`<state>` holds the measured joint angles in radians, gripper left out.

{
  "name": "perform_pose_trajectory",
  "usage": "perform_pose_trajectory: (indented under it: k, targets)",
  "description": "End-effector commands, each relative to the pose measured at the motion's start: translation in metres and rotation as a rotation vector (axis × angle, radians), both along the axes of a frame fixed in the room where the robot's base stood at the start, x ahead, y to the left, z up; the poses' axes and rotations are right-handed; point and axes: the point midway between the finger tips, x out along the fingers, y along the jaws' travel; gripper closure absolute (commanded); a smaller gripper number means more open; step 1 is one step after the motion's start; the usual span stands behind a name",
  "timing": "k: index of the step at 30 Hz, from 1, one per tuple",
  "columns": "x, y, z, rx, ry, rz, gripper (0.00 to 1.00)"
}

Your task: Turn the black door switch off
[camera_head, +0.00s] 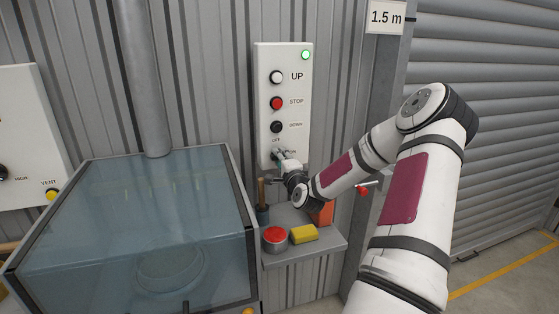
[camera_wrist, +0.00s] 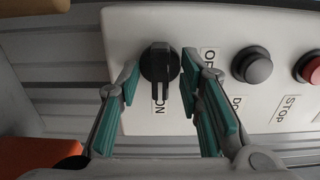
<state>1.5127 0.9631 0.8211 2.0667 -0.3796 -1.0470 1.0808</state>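The black door switch (camera_wrist: 160,65) is a round rotary knob on the white control panel (camera_head: 282,60). In the wrist view its bar points down toward the ON label (camera_wrist: 160,104); the OFF label (camera_wrist: 208,61) is to its right. My gripper (camera_wrist: 160,78) is open, with one teal-padded finger on each side of the knob. Small gaps seem to remain between the pads and the bar; whether they touch the knob's rim I cannot tell. In the head view my gripper (camera_head: 279,156) is at the panel's lower end and hides most of the switch.
Above the switch are the black DOWN button (camera_head: 276,127), red STOP button (camera_head: 277,103), white UP button (camera_head: 277,77) and a lit green lamp (camera_head: 305,55). Below is a shelf (camera_head: 330,243) with a red-topped tin (camera_head: 275,238) and yellow block (camera_head: 303,234). A glass-topped box (camera_head: 130,215) stands left.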

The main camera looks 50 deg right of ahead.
Motion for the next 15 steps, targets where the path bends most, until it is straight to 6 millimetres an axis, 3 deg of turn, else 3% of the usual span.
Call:
perform_pose_trajectory:
  k: [10, 15]
  targets:
    - [0.0034, -0.0017, -0.0001, 0.001, 0.001, 0.0, 0.67]
    - [0.0032, -0.0016, -0.0001, 0.001, 0.001, 0.0, 1.0]
